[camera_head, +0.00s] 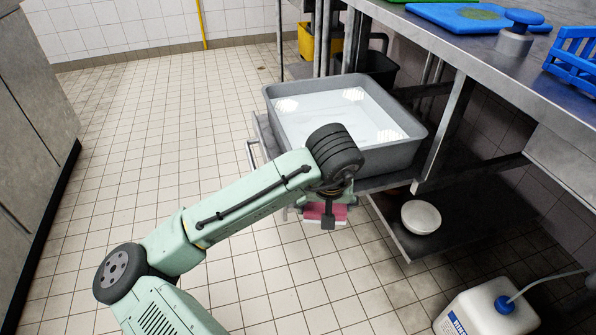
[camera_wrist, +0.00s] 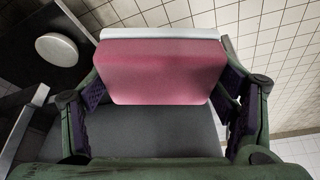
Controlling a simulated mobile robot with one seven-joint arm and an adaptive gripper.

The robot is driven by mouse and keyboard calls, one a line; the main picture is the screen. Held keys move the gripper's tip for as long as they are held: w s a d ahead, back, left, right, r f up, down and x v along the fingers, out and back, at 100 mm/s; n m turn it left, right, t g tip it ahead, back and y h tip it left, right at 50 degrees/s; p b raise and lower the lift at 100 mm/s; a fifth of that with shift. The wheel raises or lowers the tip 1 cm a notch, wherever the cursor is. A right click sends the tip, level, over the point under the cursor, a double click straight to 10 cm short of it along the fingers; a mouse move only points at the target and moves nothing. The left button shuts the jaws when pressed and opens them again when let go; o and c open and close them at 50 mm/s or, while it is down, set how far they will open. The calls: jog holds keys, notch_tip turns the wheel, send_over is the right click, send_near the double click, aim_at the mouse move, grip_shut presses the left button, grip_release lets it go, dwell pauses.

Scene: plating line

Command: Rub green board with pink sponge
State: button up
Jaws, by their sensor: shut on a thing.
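The pink sponge (camera_head: 318,211) is below the front edge of the grey tub in the head view, partly hidden by my arm. In the wrist view the pink sponge (camera_wrist: 160,72) has a pale strip along its far side and sits between both fingers. My gripper (camera_wrist: 165,98) is shut on it; in the head view my gripper (camera_head: 328,218) is partly hidden. I cannot tell whether the green is a separate board. The sponge is well apart from it.
A grey tub (camera_head: 430,140) of clear liquid stands on a shelf beside my wrist. The metal counter (camera_head: 480,50) holds a blue-knobbed press (camera_head: 517,35) and a blue rack (camera_head: 575,60). A white bowl (camera_head: 421,217) and white canister (camera_head: 485,310) are lower right. The left floor is clear.

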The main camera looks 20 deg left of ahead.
jog(key=w+d+f+m+h, duration=0.1)
jog(key=d+f+m, duration=0.1)
jog(key=d+f, duration=0.3)
jog(key=w+d+f+m+h, duration=0.1)
jog(key=w+d+f+m, duration=0.1)
jog(key=d+f, duration=0.4)
jog(key=w+d+f+m+h, duration=0.1)
jog(key=d+f+m, duration=0.3)
jog(key=f, duration=1)
jog(key=shift+w+d, duration=0.15)
jog(key=shift+d, duration=0.55)
jog(key=shift+f, duration=0.1)
